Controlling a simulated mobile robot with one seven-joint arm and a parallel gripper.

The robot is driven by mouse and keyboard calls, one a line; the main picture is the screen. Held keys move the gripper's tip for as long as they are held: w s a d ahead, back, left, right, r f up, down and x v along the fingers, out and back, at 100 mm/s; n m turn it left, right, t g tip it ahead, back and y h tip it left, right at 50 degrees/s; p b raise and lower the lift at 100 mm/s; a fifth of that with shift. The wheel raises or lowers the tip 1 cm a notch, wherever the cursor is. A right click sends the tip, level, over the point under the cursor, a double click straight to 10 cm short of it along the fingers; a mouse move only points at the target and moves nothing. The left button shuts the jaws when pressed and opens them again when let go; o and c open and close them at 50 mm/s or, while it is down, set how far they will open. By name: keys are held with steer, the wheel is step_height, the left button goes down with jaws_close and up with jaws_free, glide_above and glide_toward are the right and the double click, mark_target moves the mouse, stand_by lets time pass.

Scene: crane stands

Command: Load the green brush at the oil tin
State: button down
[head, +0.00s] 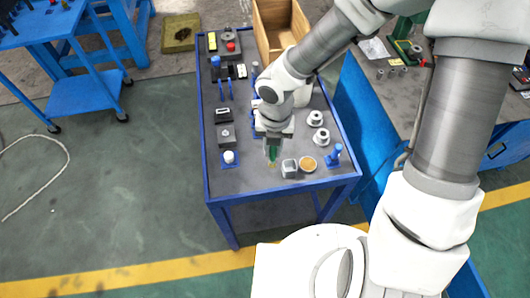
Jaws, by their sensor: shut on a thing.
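My gripper (273,143) points down over the front part of the blue-framed table. It is shut on the green brush (272,154), which hangs below the fingers with a pale brownish tip. The brush tip is just left of a grey block-like piece (289,168). A round, shallow tin with amber contents (308,163), which looks like the oil tin, stands right of that piece. The brush is apart from the tin, to its left. Whether the brush tip touches the tabletop, I cannot tell. The fingers partly hide the upper brush.
A wooden crate (274,38) stands at the back. The front tabletop strip is clear.

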steer(key=w+d+f+p, duration=0.2)
steer(key=w+d+p, duration=0.4)
steer(key=d, duration=0.5)
steer(key=f+b, duration=0.4)
steer(key=b, duration=0.1)
steer(key=f+b, duration=0.2)
steer(key=shift+w+f, duration=0.25)
steer(key=shift+w, duration=0.15)
steer(key=shift+s+f+b, duration=0.1)
steer(key=shift+f+b, duration=0.35)
steer(key=shift+f, duration=0.2)
stand_by(1.3)
steer(key=shift+r, duration=0.1)
step_height(320, 180, up, 7)
steer(key=p, duration=0.7)
steer(key=shift+d, duration=0.1)
stand_by(0.8)
